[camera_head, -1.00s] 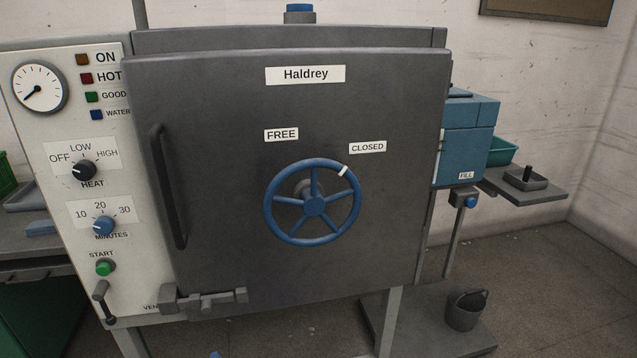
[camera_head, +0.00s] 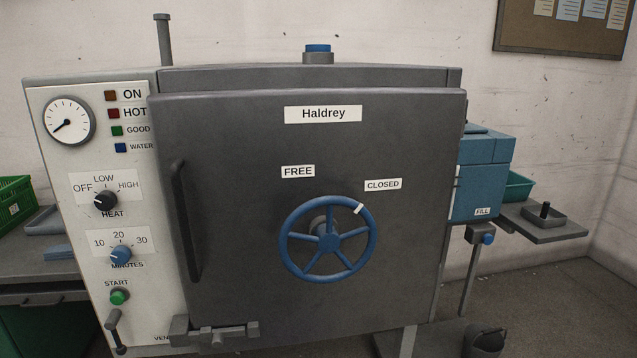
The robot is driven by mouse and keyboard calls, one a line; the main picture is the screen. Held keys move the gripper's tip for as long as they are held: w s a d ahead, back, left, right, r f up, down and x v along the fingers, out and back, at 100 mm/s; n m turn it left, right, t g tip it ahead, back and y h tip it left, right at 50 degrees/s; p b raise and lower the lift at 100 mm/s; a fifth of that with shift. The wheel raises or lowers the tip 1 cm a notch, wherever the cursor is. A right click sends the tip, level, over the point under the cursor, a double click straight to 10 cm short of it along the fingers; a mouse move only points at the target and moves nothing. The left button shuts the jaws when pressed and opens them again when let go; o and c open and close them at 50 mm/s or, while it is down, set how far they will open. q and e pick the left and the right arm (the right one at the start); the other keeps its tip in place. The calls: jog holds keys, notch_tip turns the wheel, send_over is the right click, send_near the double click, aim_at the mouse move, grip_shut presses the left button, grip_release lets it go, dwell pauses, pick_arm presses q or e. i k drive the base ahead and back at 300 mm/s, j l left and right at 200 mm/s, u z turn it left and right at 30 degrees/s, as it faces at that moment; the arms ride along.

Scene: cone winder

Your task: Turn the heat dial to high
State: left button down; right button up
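The heat dial (camera_head: 105,200) is a small black knob on the pale control panel (camera_head: 70,270) at the left. OFF, LOW and HIGH are printed around its top, with HEAT below it. A small pale mark shows on the dial's left side, toward OFF, though it is too small to read exactly. Neither of my grippers is in view, and nothing touches the dial.
A blue minutes dial (camera_head: 120,253) and a green start button (camera_head: 119,298) sit below. The dark Haldrey door (camera_head: 410,140) has an upright handle (camera_head: 186,225) close right of the panel and a blue handwheel (camera_head: 328,238). The space before the panel is clear.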

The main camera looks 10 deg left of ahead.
aim_at(106, 200)
jog(key=u, duration=1.2)
